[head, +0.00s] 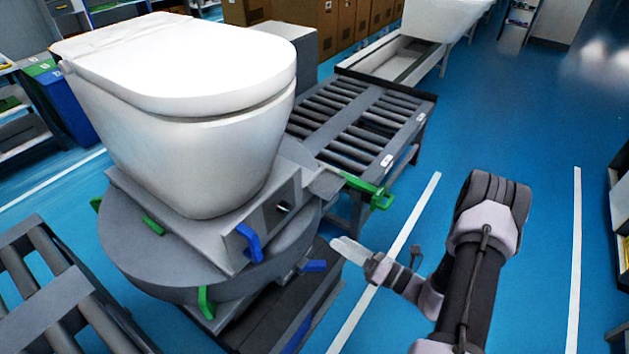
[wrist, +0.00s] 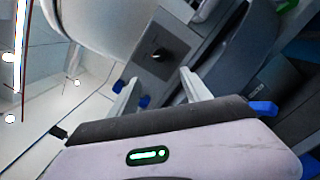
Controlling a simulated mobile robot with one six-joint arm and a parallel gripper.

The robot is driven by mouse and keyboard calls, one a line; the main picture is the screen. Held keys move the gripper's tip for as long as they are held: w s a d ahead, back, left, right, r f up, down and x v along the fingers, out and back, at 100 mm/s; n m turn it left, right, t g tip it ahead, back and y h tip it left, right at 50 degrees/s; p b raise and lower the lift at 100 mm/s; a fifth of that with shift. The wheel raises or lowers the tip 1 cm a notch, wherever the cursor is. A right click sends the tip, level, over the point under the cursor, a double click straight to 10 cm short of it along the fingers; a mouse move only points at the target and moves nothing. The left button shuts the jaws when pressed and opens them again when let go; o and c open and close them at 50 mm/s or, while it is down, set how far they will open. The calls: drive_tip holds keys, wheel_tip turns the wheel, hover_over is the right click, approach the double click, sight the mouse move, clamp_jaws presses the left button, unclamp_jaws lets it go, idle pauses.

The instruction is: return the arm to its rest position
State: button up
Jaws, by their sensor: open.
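My gripper (head: 352,250) is in the lower middle of the head view, at the end of my bent arm. It points left toward the toilet stand and is apart from it. In the wrist view my gripper (wrist: 158,82) shows two pale fingers spread apart with nothing between them. Beyond them is the grey stand face with a dark socket (wrist: 158,55). The white toilet (head: 185,100) stands upright, lid closed, on the round grey turntable (head: 150,265) at the left of the head view.
A roller conveyor (head: 370,115) runs behind, and another roller section (head: 50,300) is at lower left. The blue floor (head: 520,110) right of the conveyor is clear. Shelves (head: 620,190) stand at the right edge.

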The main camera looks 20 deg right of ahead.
drive_tip(key=s+a+r+n+g+y, duration=0.1)
drive_tip(key=s+a+r+n+g, duration=0.3)
drive_tip(key=a+r+n+g, duration=0.4)
drive_tip(key=s+a+r+n+g+y, duration=0.1)
drive_tip(key=s+a+r+n+g, duration=0.4)
drive_tip(key=a+r+n, duration=0.5)
drive_tip(key=s+d+r+n+t+h, duration=0.3)
drive_tip(key=s+r+n+h, duration=0.6)
drive_tip(key=n, duration=0.6)
drive_tip(key=shift+s+d+h, duration=0.25)
drive_tip(key=shift+s+h, duration=0.15)
drive_tip(key=shift+h, duration=0.5)
